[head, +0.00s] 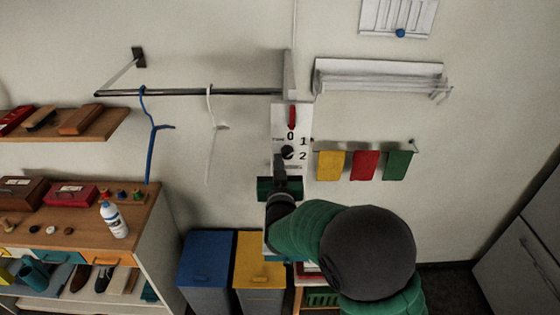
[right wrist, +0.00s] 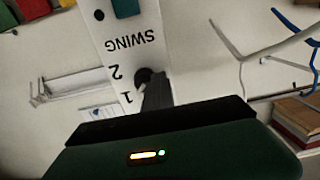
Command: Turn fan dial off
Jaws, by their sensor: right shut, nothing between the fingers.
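The white fan control panel (head: 306,170) hangs on the wall, marked 0, 1 and 2, with a red piece at its top. In the right wrist view the panel (right wrist: 125,60) appears upside down with the word SWING, and the dial (right wrist: 143,76) is partly hidden behind my dark fingers (right wrist: 157,85). I cannot tell whether they touch, or where the dial points. My left gripper is out of view.
A rail (head: 200,92) with a blue hanger (head: 152,130) and a white hanger (head: 211,110) is left of the panel. Yellow, red and green cloths (head: 365,165) hang to the right. Blue and yellow bins (head: 207,258) stand below.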

